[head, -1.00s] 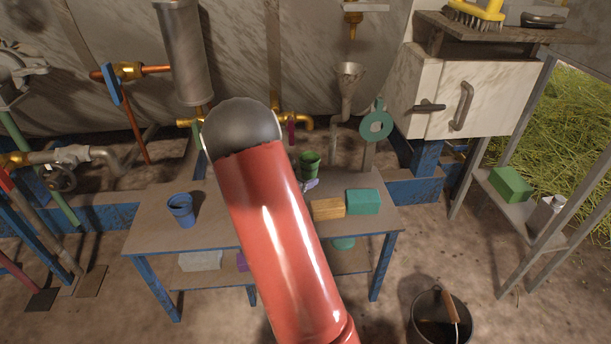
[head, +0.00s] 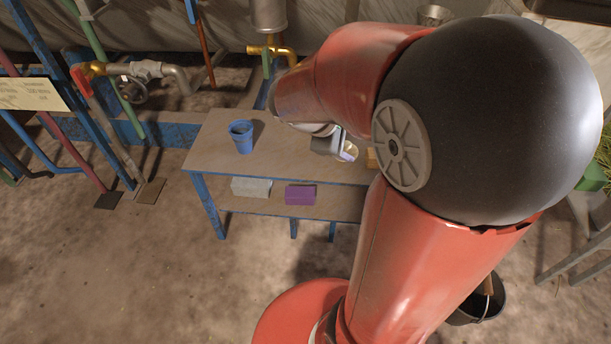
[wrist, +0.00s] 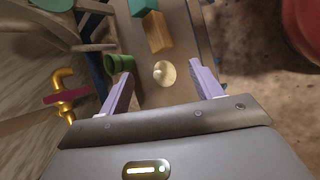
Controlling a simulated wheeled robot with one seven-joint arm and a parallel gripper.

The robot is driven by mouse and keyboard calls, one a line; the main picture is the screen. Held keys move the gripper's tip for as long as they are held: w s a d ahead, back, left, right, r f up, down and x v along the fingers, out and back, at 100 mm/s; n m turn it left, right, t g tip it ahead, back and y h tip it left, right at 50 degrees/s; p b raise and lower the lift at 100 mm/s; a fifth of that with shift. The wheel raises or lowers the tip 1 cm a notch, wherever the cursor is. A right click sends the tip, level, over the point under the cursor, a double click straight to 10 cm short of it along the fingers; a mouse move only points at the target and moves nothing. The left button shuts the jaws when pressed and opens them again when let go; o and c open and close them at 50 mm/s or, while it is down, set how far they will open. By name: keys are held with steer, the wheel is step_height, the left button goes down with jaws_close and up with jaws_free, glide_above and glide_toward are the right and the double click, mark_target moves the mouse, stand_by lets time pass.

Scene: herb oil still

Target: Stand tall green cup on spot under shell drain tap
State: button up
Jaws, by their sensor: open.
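A green cup (wrist: 119,67) stands on the bench, at the left finger's tip in the wrist view; I cannot tell whether they touch. In the head view my arm hides it. My gripper (wrist: 160,76) is open with its two lilac fingers apart. A pale round knobbed piece lies beyond and between them (wrist: 164,73). My gripper (head: 349,151) also shows low over the bench in the head view. A brass tap with a magenta handle (wrist: 64,96) is left of the cup in the wrist view. Another brass tap (head: 271,50) shows behind the bench. Which is the shell drain tap is unclear.
A blue cup (head: 242,138) stands at the bench's left. An orange block (wrist: 158,34) and a teal block (wrist: 143,6) lie beyond the green cup. The lower shelf holds a grey block (head: 251,187) and a purple block (head: 300,195). A bucket stands right (head: 484,302).

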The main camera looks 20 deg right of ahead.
steer(key=s+a+r+m+t+y, duration=0.2)
steer(key=s+a+r+m+y, duration=0.1)
steer(key=a, duration=0.5)
steer(key=s+a+r+m+t+y, duration=0.2)
steer(key=s+a+m+y, duration=0.3)
steer(key=s+a, duration=0.3)
steer(key=shift+s+r+m, duration=0.2)
steer(key=shift+r+m, duration=0.3)
steer(key=shift+d, duration=0.1)
